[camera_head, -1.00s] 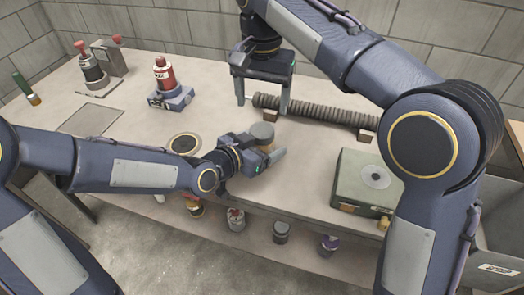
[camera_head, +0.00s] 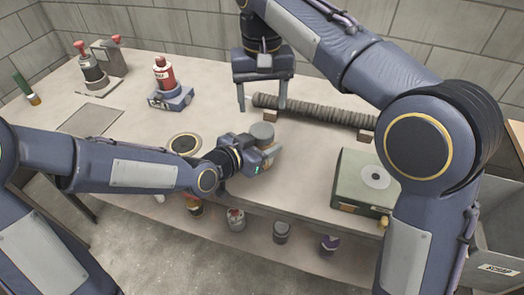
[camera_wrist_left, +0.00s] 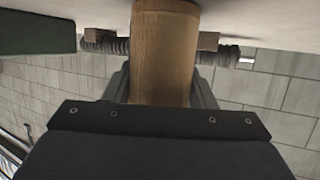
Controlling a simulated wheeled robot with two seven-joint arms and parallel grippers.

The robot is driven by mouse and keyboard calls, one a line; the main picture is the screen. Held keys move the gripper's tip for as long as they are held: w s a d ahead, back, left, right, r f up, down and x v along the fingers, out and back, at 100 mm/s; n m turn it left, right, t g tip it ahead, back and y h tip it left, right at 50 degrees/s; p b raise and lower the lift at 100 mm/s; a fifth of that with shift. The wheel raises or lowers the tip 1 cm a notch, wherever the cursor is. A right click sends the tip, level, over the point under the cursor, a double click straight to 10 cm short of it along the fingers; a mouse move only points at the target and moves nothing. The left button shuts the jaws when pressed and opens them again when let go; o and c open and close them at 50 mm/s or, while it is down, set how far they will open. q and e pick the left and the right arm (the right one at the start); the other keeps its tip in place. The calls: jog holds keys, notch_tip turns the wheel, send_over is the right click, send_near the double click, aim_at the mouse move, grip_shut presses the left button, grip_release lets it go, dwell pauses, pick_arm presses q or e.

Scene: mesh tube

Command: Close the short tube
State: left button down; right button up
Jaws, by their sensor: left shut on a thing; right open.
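The short tube (camera_head: 263,146) is tan with a grey round top (camera_head: 262,131). It stands upright in my left gripper (camera_head: 268,155), which is shut on it near the front edge of the bench. In the left wrist view the tan tube (camera_wrist_left: 165,50) is between the fingers; its grey top is out of that picture. My right gripper (camera_head: 262,103) is open and empty, fingers pointing down, behind the short tube and by the left end of a long ribbed tube (camera_head: 325,112). I cannot tell whether its fingertips touch anything.
The long ribbed tube rests on small blocks (camera_head: 361,136). A green box (camera_head: 352,172) stands at right. A red bottle on a blue base (camera_head: 170,98) and a ring-edged disc (camera_head: 184,143) are at left. Several cans stand below the front edge.

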aim_at(262, 130)
jog(key=n, duration=0.9)
jog(key=shift+n, duration=0.4)
jog(key=n, duration=0.7)
jog(key=shift+n, duration=0.3)
jog(key=shift+f, duration=3.95)
